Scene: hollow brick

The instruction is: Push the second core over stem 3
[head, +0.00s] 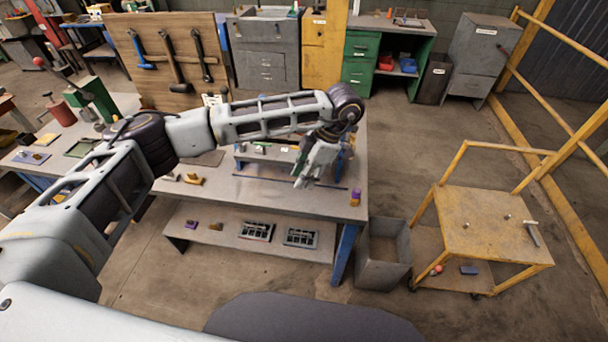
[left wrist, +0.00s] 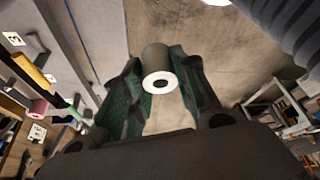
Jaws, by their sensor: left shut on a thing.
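My left gripper (head: 304,172) hangs over the right part of the workbench, in front of a low rack (head: 262,152). A label reading 3 (left wrist: 15,39) shows at the left edge of that view, apart from the held core. A yellow cylinder (left wrist: 32,70) and a pink cylinder (left wrist: 38,107) are near it. I cannot tell which stem belongs to label 3. My right gripper is not in view.
The workbench (head: 345,195) has a lower shelf (head: 200,235) with trays and small blocks. A grey bin (head: 383,250) stands at its right end. A yellow cart (head: 490,225) stands farther right. A tool board (head: 172,60) stands behind.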

